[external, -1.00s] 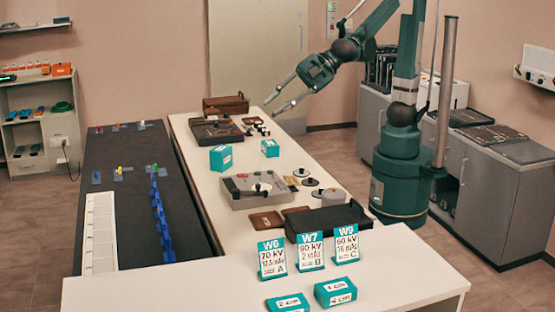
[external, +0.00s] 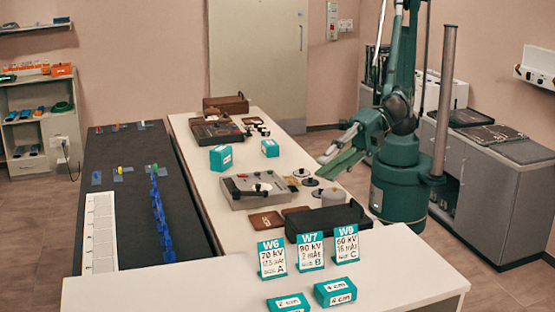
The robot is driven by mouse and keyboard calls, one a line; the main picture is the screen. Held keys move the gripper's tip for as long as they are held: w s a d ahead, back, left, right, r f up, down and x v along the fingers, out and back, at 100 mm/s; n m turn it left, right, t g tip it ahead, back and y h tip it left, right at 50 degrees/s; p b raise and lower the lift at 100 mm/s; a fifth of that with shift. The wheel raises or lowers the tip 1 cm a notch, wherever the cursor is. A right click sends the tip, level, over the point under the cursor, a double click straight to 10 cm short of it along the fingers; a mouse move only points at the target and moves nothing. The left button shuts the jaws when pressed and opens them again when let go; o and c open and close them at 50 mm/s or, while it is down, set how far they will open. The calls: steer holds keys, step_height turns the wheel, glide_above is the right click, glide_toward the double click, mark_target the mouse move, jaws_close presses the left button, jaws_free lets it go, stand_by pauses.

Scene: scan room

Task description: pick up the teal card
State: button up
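Three white cards with teal top bands stand upright in a row on the front table: W6 (external: 272,260), W7 (external: 310,252) and W9 (external: 347,245). They read 70 kV, 90 kV and 60 kV, with letters A, B and C. I cannot tell which one the task means. My gripper (external: 321,168) is open and empty, its two fingers apart and pointing left and down. It is in the air over the right edge of the long white table, behind the cards and well apart from them.
Two teal boxes (external: 335,292) (external: 288,303) lie in front of the cards. A black case (external: 300,222) is close behind them. A grey control box (external: 255,190), round discs (external: 300,172), a grey cylinder (external: 333,197) and teal blocks (external: 220,158) occupy the long table. The front table's right part is clear.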

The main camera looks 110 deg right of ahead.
steer(key=s+a+f+n+b, duration=0.1)
steer(key=s+a+f+n, duration=0.15)
steer(key=s+f, duration=0.35)
steer(key=n+t+h+b, duration=0.2)
steer(key=n+h+b, duration=0.1)
steer(key=n, duration=0.3)
glide_toward(346, 232)
steer(key=a, duration=0.2)
steer(key=a+f, duration=0.1)
steer(key=a, duration=0.2)
steer(key=a+f, duration=0.1)
steer(key=a, duration=0.1)
steer(key=shift+w+a, duration=0.2)
steer(key=d, duration=0.1)
steer(key=d+t+h+b, duration=0.1)
steer(key=w+d+f+n+t+h+b, duration=0.1)
steer(key=d, duration=0.1)
steer(key=shift+f, duration=0.1)
steer(key=shift+w+d+r+t+h, duration=0.25)
steer(key=shift+d+t+h, duration=0.2)
steer(key=shift+d, duration=0.2)
steer(key=shift+w+b, duration=0.4)
steer(key=shift+w, duration=0.9)
steer(key=shift+w, duration=0.1)
steer(key=shift+w+b, duration=0.7)
steer(key=shift+w, duration=1.8)
